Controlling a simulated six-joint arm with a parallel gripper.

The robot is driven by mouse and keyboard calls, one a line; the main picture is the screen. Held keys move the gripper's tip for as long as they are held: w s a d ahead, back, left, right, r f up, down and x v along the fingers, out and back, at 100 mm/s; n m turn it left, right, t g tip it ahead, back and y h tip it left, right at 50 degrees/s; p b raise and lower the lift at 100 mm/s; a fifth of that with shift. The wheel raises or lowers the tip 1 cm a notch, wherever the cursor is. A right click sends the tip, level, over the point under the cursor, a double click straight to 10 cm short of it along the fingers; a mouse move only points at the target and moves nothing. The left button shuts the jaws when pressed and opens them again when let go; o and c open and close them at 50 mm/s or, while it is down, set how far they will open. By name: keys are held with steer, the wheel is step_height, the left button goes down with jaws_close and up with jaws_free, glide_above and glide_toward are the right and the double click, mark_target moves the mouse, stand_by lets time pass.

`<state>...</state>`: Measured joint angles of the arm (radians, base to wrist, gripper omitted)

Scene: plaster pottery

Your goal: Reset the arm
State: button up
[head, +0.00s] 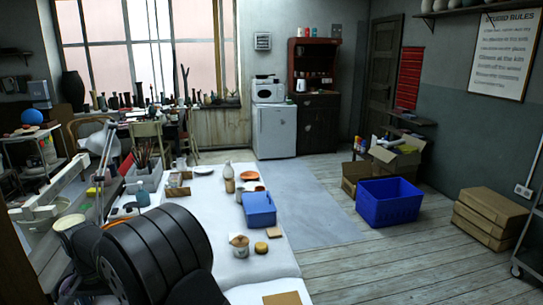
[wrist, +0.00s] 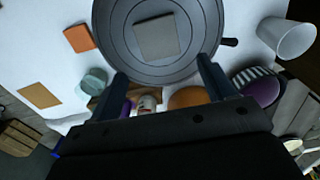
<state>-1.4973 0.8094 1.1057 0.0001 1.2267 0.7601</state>
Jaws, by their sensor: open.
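My gripper (wrist: 162,70) is open in the wrist view, with its two dark fingers apart and nothing held between them. Beyond the fingertips is a round grey disc (wrist: 112,42) with ring lines and a small handle at its right. A grey square piece (wrist: 159,37) lies on the disc. I cannot tell the height of the fingers above it. In the head view a dark ribbed part of my arm covers the lower left, and the gripper is not visible there.
The wrist view shows a white cup (wrist: 287,38), a striped purple bowl (wrist: 258,88), a teal cup (wrist: 93,84) and an orange square (wrist: 79,38) around the disc. In the head view, a blue box (head: 259,209) and pots stand on the white table (head: 225,268).

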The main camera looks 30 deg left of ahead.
step_height(320, 180, up, 6)
step_height(320, 180, down, 12)
steer(key=shift+f, duration=0.15)
steer(key=shift+r, duration=0.25)
step_height(320, 180, up, 4)
steer(key=shift+f, duration=0.15)
steer(key=w+d+r, duration=0.7)
steer(key=w, duration=0.3)
steer(key=w+d+f, duration=0.1)
steer(key=d+f, duration=0.5)
steer(key=d, duration=0.7)
steer(key=w+d+f, duration=0.1)
steer(key=d+f, duration=0.5)
steer(key=d, duration=0.6)
steer(key=s+a+f, duration=0.3)
steer(key=s, duration=0.1)
steer(key=shift+a, duration=0.15)
